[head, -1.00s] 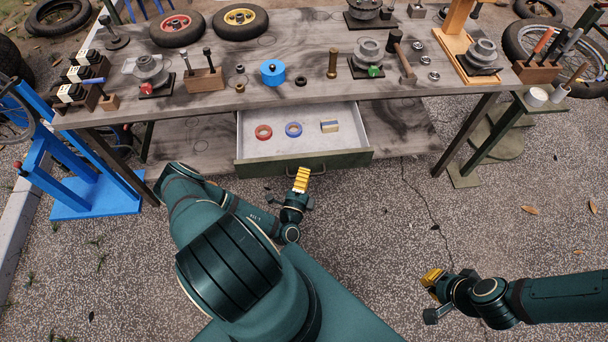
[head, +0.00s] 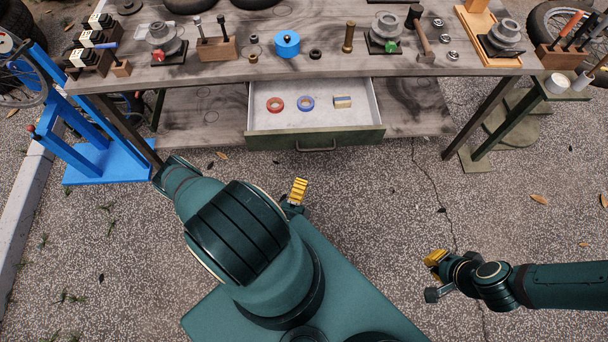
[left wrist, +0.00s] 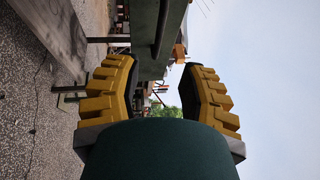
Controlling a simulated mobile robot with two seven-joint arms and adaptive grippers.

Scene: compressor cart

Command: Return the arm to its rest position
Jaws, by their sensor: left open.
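My left gripper (head: 296,192) is in front of the open drawer, below its handle in the head view and apart from it. My own arm hides part of it. In the left wrist view its two yellow fingers (left wrist: 158,92) stand wide apart with nothing between them. My right gripper (head: 434,264) is at the lower right over the paving, empty-looking; its finger gap is not clear.
A blue stand (head: 110,160) is at the left of the bench. A blue round part (head: 286,43), a hammer (head: 420,38) and several other parts lie on the bench top. A green side stand (head: 510,118) is at the right. The paving between my arms is clear.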

